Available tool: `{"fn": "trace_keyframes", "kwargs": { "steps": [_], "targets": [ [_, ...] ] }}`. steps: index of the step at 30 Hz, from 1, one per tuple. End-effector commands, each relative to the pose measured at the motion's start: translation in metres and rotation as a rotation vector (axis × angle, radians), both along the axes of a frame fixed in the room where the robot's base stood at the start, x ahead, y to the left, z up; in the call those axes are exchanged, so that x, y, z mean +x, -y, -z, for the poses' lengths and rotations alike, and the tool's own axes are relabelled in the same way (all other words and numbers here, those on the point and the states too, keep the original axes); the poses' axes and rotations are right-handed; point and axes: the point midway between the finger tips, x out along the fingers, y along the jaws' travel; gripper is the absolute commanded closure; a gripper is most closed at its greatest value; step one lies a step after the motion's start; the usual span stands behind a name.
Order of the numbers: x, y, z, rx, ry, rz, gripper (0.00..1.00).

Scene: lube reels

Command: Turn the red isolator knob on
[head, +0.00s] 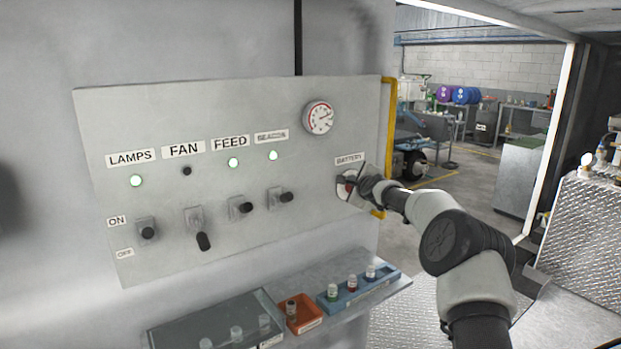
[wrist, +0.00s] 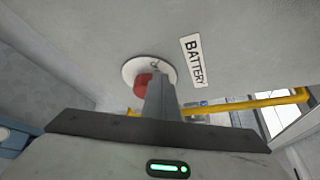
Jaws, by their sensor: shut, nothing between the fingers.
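The red isolator knob (wrist: 143,85) sits on a pale round plate (wrist: 129,70) on the panel, beside the BATTERY label (wrist: 193,61). In the wrist view my gripper (wrist: 157,72) is shut, with its fingers together against or just in front of the knob's right side. The fingers hide part of the knob, and I cannot tell whether they touch it. In the head view the knob (head: 350,184) shows only in part at the panel's right end, with my gripper (head: 357,183) right at it. Its on or off position is hard to read.
The grey panel (head: 230,110) also has LAMPS, FAN, FEED and BEACON switches; the FAN lever (head: 203,241) points down. A yellow rail (head: 389,130) runs close by the panel's right edge. A shelf (head: 390,290) below holds trays (head: 303,325) of small bottles.

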Motion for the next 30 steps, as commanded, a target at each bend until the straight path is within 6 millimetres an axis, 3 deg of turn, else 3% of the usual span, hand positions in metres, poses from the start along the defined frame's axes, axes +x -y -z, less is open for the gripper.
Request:
{"fn": "trace_keyframes", "kwargs": {
  "steps": [21,30],
  "targets": [
    [-0.048,0.032,0.001,0.001,0.003,0.002,1.0],
    [-0.05,0.033,-0.003,0.001,0.002,0.0,1.0]
  ]
}}
